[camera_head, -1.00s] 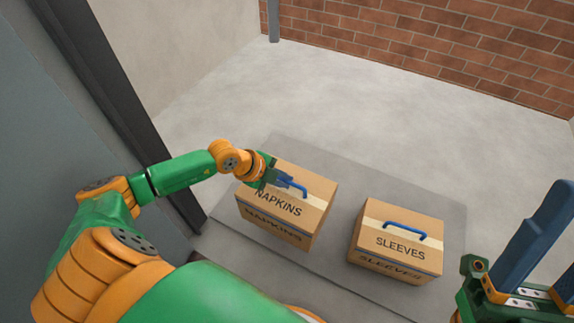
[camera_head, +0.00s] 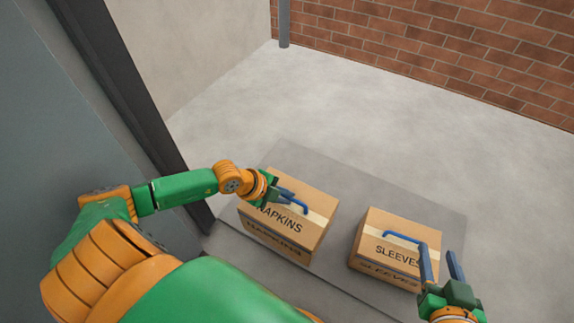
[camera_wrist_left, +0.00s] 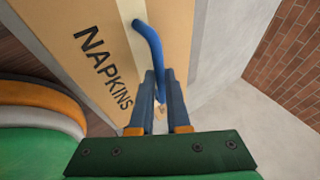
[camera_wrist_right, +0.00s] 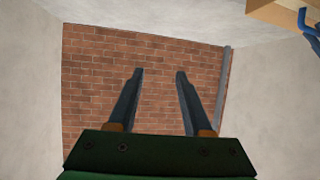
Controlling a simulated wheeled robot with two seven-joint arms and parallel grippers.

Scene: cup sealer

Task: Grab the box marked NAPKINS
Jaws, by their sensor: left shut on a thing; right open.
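The NAPKINS box (camera_head: 297,237) is a tan cardboard box with a pale tape strip and a blue handle (camera_head: 292,201) on top. It stands on the grey slab at the centre of the head view. In the left wrist view the box (camera_wrist_left: 88,28) fills the upper left. My left gripper (camera_head: 284,194) is shut on the blue handle, which also shows in the left wrist view (camera_wrist_left: 150,45). My right gripper (camera_head: 439,264) is open and empty, beside the SLEEVES box at the right. In the right wrist view its fingers (camera_wrist_right: 158,75) stand apart with nothing between them.
The SLEEVES box (camera_head: 368,254), with a blue handle (camera_head: 404,237), stands right of the NAPKINS box with a gap between. Both are on a low grey slab (camera_head: 375,184). A dark post (camera_head: 132,100) is at the left. Floor behind is clear up to the brick wall (camera_head: 450,55).

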